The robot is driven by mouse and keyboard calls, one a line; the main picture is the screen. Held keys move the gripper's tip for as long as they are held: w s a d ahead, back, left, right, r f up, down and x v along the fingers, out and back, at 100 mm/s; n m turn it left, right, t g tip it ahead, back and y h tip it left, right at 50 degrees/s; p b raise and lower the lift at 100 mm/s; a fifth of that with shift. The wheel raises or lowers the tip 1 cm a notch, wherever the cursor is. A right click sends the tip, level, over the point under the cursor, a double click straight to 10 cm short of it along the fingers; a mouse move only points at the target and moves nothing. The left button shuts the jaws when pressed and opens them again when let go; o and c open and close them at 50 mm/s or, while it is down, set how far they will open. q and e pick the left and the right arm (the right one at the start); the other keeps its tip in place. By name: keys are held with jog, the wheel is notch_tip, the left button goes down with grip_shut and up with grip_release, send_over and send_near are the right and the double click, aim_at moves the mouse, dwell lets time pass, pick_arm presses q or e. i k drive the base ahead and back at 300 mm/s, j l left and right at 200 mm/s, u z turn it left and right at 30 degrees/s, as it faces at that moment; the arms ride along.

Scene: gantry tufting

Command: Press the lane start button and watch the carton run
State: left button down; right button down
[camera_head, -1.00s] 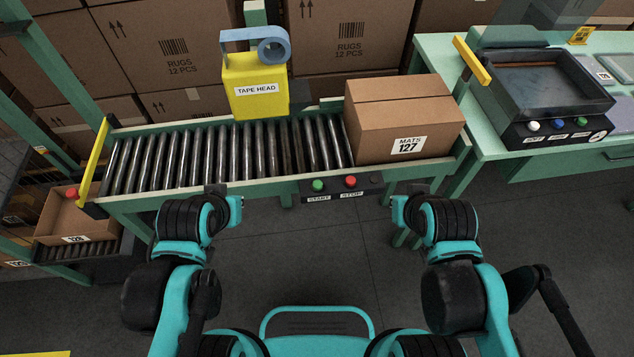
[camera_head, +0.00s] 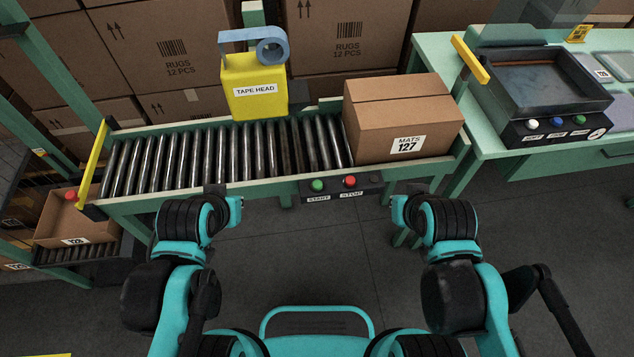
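The green START button (camera_head: 318,185) sits on a dark control box (camera_head: 341,188) at the front rail of the roller conveyor (camera_head: 215,158). The red STOP button (camera_head: 350,181) is to its right. The closed carton (camera_head: 402,115) labelled MATS 127 rests on the right end of the rollers. The yellow tape head (camera_head: 256,86) stands over the rollers left of the carton. My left gripper (camera_head: 225,203) is left of the control box, and my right gripper (camera_head: 405,208) is right of it. Both are apart from the buttons. Their fingers are too small and dark to read.
Yellow end bars stand at the left (camera_head: 92,165) and right (camera_head: 470,60) of the conveyor. An open carton (camera_head: 75,222) labelled 128 sits on a lower roller section at left. A green table (camera_head: 440,60) with a machine (camera_head: 545,95) is at right. Stacked RUGS cartons (camera_head: 165,45) stand behind.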

aim_at(317, 184)
jog(key=j+z, duration=0.25)
jog(key=j, duration=0.3)
jog(key=j+z, duration=0.25)
jog(key=j, duration=0.35)
jog(key=k+j+z, duration=0.1)
jog(key=j+z, duration=0.15)
jog(key=j, duration=0.3)
jog(key=k+j+z, duration=0.1)
jog(key=j+z, duration=0.15)
jog(key=j, duration=0.3)
